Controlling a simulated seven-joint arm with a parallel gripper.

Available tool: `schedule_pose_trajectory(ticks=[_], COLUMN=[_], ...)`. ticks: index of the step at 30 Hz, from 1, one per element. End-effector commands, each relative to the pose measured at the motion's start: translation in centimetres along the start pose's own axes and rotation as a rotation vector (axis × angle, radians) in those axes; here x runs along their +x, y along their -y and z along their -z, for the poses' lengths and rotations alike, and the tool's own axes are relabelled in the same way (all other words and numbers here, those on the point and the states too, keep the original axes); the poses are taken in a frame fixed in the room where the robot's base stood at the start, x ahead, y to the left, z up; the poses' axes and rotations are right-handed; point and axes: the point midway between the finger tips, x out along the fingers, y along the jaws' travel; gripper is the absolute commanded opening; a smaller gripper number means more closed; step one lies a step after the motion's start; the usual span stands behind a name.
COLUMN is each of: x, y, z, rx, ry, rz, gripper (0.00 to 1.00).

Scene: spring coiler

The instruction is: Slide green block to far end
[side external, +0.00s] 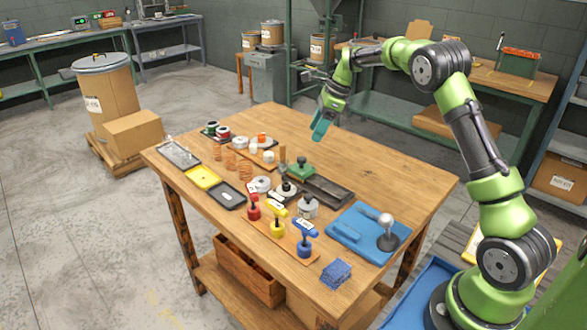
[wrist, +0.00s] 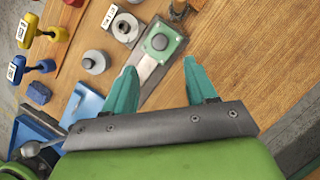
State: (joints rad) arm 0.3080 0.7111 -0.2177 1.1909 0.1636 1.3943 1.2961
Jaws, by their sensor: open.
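The green block (side external: 301,168) carries a dark round knob and sits at the back-left end of a dark flat track (side external: 331,191) on the wooden table. In the wrist view the green block (wrist: 168,47) is just ahead of my fingertips, with the grey track (wrist: 150,75) running back toward my gripper. My gripper (side external: 320,127), with teal fingers, hangs above the table behind the block in the side view. In the wrist view my gripper (wrist: 159,66) is open and empty, its fingers apart. It does not touch the block.
A blue tray (side external: 368,232) with a ball-topped lever (side external: 387,228) lies near the track's front end. Red, yellow and blue handled pieces (side external: 278,229) stand on a wooden strip at the front. Coils, spools and small trays fill the table's left. The back-right tabletop (side external: 385,165) is clear.

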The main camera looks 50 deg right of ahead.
Motion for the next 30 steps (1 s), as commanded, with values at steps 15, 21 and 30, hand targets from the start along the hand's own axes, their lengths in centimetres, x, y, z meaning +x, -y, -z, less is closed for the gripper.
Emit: schedule_pose_trajectory(ticks=[15,21,30], x=[8.9,9.4,9.4], y=[0.0,0.0,0.0], z=[0.0,0.0,0.0], rx=[-0.001,-0.002,-0.002], ry=[0.0,0.001,0.0], rz=[-0.001,0.001,0.001], gripper=[0.57,0.57,0.38])
